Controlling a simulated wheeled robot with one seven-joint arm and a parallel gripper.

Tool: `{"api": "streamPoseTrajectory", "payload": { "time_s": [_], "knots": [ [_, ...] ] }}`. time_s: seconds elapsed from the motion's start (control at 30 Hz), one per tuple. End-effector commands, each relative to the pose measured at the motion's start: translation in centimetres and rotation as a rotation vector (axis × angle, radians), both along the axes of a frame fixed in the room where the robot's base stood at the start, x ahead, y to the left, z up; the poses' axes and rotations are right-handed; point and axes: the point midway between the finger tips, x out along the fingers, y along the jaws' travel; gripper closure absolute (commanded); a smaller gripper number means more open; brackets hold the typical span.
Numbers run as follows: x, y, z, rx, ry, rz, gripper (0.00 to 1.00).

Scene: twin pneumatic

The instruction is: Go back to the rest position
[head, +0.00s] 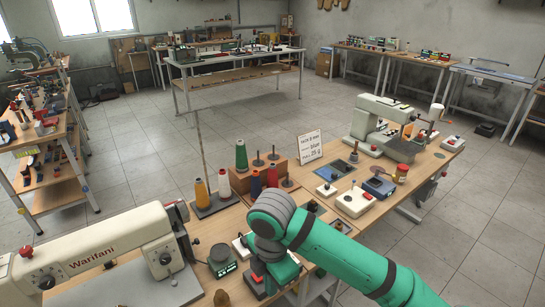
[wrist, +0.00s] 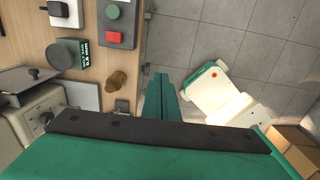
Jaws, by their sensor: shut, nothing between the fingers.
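My gripper (wrist: 163,95) is shut and empty in the wrist view, its green fingers pressed together. In that view it is beside the edge of the wooden bench (wrist: 60,20), with grey floor tiles below. In the head view my green arm comes in from the lower right and bends down over the bench front. The fingers cannot be made out there.
Near the gripper, the bench holds a brown wooden knob (wrist: 117,81), a round-topped device with a display (wrist: 70,56) and a button box (wrist: 116,22). A sewing machine (head: 95,248) stands left, thread cones (head: 241,155) behind.

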Motion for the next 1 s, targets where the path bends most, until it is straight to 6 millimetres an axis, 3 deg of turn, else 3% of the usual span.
{"api": "streamPoseTrajectory", "payload": {
  "time_s": [0.47,0.67,0.8,1.0],
  "knots": [
    [1.4,8.1,-0.4,0.273,-0.084,-0.051,1.00],
    [2.2,13.6,0.2,0.480,-0.127,-0.113,1.00],
    [2.8,18.3,1.5,0.683,-0.156,-0.187,1.00],
    [3.6,23.2,3.8,0.960,-0.174,-0.324,1.00]
  ]
}}
